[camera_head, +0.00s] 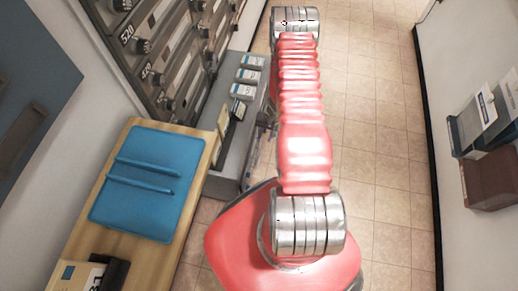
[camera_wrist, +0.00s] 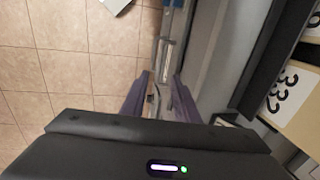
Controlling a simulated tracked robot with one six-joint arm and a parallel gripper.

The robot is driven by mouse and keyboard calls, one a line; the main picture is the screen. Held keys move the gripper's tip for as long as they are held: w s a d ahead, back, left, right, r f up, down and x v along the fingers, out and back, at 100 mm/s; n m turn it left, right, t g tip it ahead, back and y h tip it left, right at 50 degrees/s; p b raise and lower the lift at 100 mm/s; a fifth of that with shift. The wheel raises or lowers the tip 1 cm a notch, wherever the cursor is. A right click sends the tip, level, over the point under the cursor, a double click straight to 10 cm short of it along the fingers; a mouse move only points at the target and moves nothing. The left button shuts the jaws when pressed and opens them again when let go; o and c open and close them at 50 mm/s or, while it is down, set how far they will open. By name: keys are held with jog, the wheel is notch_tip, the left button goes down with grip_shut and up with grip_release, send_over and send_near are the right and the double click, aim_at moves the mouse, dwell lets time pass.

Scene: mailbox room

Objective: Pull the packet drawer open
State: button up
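The packet drawer seems to belong to the low grey unit (camera_head: 223,165) under the mailbox wall. Its front faces the aisle, mostly behind my red arm in the head view. In the wrist view, the grey unit (camera_wrist: 208,45) runs up the picture right of centre, with a narrow metal fitting (camera_wrist: 165,50) along its front. I cannot tell whether this fitting is the drawer's handle. My gripper (camera_wrist: 161,78) has its two dark purple fingers apart, with a small metallic part visible between them. Contact with that part is unclear. In the head view the gripper is largely hidden by my arm.
White-and-blue packets (camera_head: 243,92) stand on the grey unit. Numbered mailboxes (camera_head: 165,45) line the wall. A wooden table (camera_head: 195,205) with a blue mat (camera_head: 150,180) is at the left. A wall holder (camera_head: 490,180) with papers is at the right. The tiled floor (camera_head: 375,130) is clear.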

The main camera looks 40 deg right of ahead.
notch_tip(320, 180, down, 14)
jog(key=w+a, duration=0.1)
jog(key=w, duration=0.1)
jog(key=shift+a+r, duration=0.2)
jog(key=shift+a, duration=0.15)
dwell(0.5)
jog(key=shift+c, duration=0.5)
grip_shut()
